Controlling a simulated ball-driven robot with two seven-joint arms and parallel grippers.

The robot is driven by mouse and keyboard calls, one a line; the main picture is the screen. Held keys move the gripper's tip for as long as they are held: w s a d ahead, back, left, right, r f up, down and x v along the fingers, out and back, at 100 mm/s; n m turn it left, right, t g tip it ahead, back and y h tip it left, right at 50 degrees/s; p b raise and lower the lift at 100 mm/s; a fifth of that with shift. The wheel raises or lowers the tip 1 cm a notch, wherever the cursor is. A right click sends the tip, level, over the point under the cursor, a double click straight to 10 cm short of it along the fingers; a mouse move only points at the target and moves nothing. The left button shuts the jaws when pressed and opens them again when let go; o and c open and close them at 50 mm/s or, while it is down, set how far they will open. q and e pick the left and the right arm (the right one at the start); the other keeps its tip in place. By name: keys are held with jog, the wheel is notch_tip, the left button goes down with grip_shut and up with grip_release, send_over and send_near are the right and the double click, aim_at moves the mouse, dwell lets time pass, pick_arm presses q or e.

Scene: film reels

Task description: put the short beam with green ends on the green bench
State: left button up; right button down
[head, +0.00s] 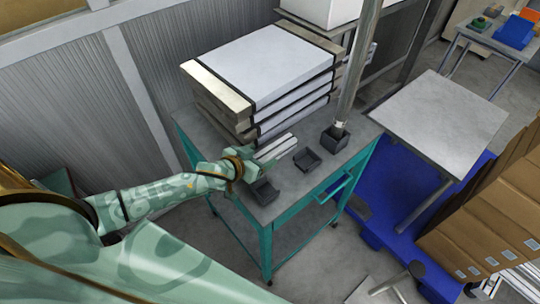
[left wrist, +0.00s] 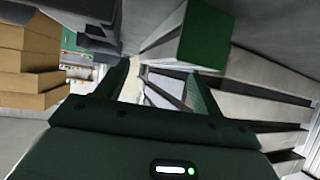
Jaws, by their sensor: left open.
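The green bench (head: 290,205) has a teal frame and a grey top. A short light-grey beam (head: 276,148) shows over its top, in front of the panel stack; whether it touches the top is unclear. In the left wrist view a beam with a green end face (left wrist: 205,38) is close, above and beyond the fingertips; its far end is hidden. My left gripper (head: 248,170) is open over the bench, beside the near end of the beam. It shows in the left wrist view (left wrist: 158,72) with its fingers apart and nothing clearly gripped. My right gripper is out of view.
A stack of pale panels (head: 265,68) fills the back of the bench. A grey table (head: 440,118) and brown boxes (head: 490,225) are at the right.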

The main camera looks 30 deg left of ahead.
aim_at(267, 153)
pick_arm(q)
jog(key=x, duration=0.3)
jog(key=shift+w+f+b, duration=0.15)
jog(key=shift+w+b, duration=0.05)
jog(key=shift+b, duration=0.15)
jog(key=c, duration=0.3)
grip_shut()
